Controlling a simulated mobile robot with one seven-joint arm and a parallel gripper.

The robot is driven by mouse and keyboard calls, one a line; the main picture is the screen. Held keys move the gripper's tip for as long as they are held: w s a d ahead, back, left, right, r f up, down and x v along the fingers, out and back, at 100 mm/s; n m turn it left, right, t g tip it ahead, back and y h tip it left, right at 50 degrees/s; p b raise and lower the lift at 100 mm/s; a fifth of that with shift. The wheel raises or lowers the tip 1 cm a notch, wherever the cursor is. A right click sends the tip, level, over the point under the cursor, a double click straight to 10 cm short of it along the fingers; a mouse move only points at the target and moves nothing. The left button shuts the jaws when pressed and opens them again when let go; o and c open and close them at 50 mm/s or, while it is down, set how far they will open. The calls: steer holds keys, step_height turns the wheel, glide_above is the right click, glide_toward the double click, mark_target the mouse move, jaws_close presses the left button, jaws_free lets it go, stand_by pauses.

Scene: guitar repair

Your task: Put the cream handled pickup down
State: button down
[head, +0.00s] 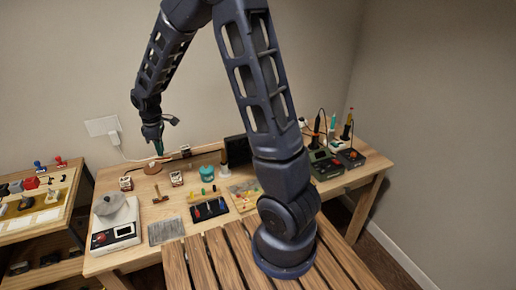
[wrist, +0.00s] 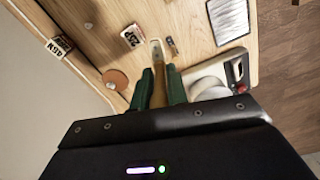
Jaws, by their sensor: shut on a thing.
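My gripper (head: 153,134) is above the back left part of the wooden workbench, pointing down. In the wrist view its two green fingers (wrist: 160,78) are closed around a tan handle. This appears to be the cream handled pickup (wrist: 156,50), with a pale end reaching past the fingertips. The fingers hide part of it. In the head view the held piece is too small to make out clearly. The wrist view does not settle how high its end is above the bench.
A round brown disc (head: 153,168) lies on the bench below my gripper. A white device (head: 113,234) stands at front left, beside a grey mat (head: 166,230). Bare wood shows between these things.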

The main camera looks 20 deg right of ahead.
steer(key=w+d+m, duration=0.5)
steer(key=w+d, duration=0.5)
steer(key=d, duration=0.3)
steer(key=w+d+m, duration=0.3)
steer(key=d, duration=1)
steer(key=w+d+m, duration=0.2)
steer(key=d+m, duration=0.2)
steer(key=d, duration=0.8)
steer(key=w+d+m, duration=0.3)
steer(key=d, duration=1)
step_height(320, 180, down, 20)
steer(key=shift+w+a, duration=0.1)
steer(key=shift+f, duration=0.15)
steer(key=c, duration=1.4)
jaws_free()
